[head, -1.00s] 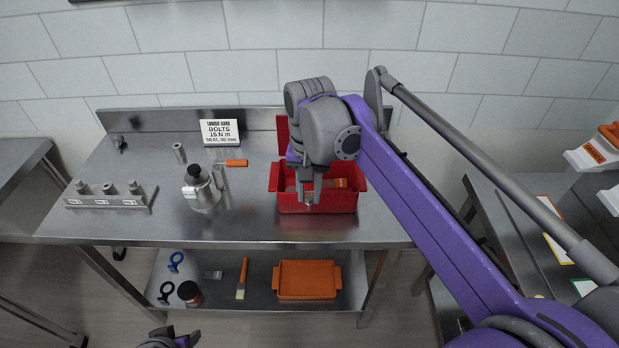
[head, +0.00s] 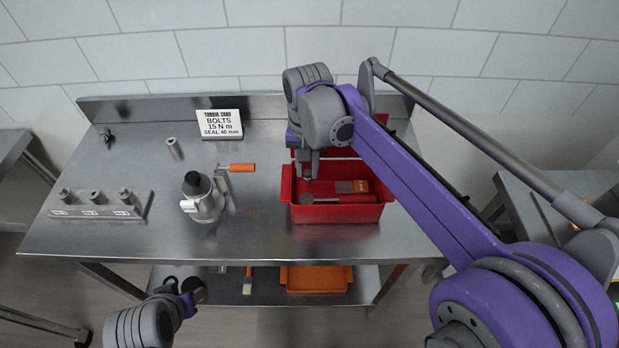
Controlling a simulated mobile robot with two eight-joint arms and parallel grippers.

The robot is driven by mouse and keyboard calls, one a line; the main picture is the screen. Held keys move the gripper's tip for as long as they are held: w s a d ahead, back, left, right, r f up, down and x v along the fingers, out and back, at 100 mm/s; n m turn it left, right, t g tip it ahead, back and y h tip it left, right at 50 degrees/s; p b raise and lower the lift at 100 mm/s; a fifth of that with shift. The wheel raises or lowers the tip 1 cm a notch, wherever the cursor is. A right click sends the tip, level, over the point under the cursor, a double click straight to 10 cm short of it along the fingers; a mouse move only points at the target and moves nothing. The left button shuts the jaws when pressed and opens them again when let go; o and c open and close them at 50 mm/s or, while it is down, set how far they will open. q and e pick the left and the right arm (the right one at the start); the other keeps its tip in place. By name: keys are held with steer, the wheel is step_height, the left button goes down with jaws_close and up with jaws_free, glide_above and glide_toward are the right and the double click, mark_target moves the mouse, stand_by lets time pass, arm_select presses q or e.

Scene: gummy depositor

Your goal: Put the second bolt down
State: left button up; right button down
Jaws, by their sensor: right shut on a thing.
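My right gripper (head: 308,174) reaches down over the open red bin (head: 340,213), near its left inner side. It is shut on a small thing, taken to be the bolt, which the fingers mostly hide. I cannot tell whether it touches anything in the bin. A grey block (head: 142,206) at the left of the steel table has small metal pieces standing upright on it above white labels. My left gripper (head: 186,292) is low at the bottom left, in front of the table, and its fingers are not clear.
In the bin lie an orange-marked item (head: 352,187) and a round grey piece (head: 306,199). A metal canister with a black top (head: 204,200), an orange-handled tool (head: 241,168), a metal cylinder (head: 174,148) and a torque card (head: 219,124) stand or lie on the table. The front middle is clear.

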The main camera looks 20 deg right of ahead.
mark_target(307, 183)
steer(key=shift+w+f, duration=0.1)
steer(key=shift+f, duration=1.8)
steer(key=shift+f+b, duration=0.35)
steer(key=shift+f, duration=0.2)
steer(key=shift+f, duration=0.1)
steer(key=c, duration=1)
jaws_free()
steer(key=shift+o, duration=0.2)
